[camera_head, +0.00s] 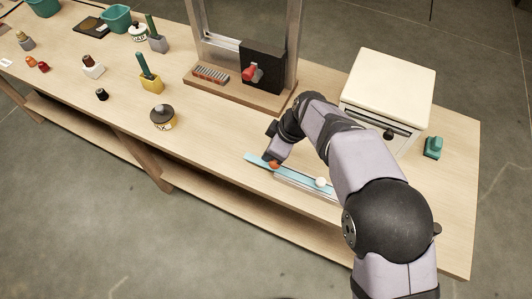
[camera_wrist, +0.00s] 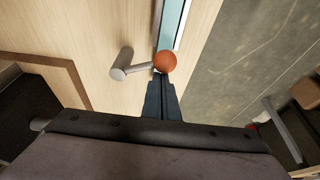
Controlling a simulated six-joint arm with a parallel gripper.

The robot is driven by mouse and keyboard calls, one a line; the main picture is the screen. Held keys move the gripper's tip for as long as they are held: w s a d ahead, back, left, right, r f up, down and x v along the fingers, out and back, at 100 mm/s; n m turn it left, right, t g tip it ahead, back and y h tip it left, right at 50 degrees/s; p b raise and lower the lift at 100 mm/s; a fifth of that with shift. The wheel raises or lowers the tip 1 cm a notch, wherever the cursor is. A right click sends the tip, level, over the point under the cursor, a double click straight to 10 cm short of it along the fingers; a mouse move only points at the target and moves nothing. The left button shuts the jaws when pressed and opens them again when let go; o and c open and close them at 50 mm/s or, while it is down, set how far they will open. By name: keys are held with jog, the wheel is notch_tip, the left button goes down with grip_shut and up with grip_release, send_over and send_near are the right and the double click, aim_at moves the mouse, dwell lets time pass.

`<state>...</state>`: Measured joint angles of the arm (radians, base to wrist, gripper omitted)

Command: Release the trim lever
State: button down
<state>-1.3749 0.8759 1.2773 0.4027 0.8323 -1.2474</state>
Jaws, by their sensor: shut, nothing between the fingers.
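A lever with an orange ball knob (camera_wrist: 165,62) on a short grey arm shows in the wrist view. The arm runs left to a grey cylindrical post (camera_wrist: 120,67) beside a light-blue strip (camera_wrist: 172,25). I take it for the trim lever, though no label shows. In the head view the knob (camera_head: 274,165) is partly hidden by my gripper (camera_head: 272,158), over the strip (camera_head: 254,159) near the table's front edge. My gripper (camera_wrist: 163,82) is shut and empty, its dark fingertips right at the knob's near side. I cannot tell whether they touch.
A white ball (camera_head: 320,183) sits along the same strip to the right. A cream cabinet (camera_head: 390,85) stands behind my arm. A black box with a red handle (camera_head: 252,73) stands on a framed wooden base behind. The tabletop left of my gripper is mostly clear near a dark-lidded jar (camera_head: 162,117).

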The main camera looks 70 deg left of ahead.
jog(key=shift+w+d+f+b, duration=0.3)
jog(key=shift+w+b, duration=0.3)
jog(key=shift+b, duration=0.6)
jog(key=w+n, duration=0.1)
jog(key=n+b, duration=0.1)
jog(key=n, duration=0.1)
jog(key=shift+w+d+r+g+h, duration=0.1)
jog(key=shift+w+d+g+h, duration=0.1)
jog(key=shift+w+g+h, duration=0.15)
jog(key=n, duration=0.1)
jog(key=w+n+h, duration=0.1)
jog(key=shift+w+r+n, duration=0.1)
jog(key=shift+w+n, duration=0.2)
jog(key=shift+n, duration=0.1)
jog(key=shift+w+r+p, duration=0.1)
jog(key=shift+w+p, duration=0.2)
jog(key=shift+w, duration=0.45)
jog(key=shift+w+a+p, duration=0.45)
jog(key=shift+w+p, duration=0.05)
jog(key=shift+w, duration=0.35)
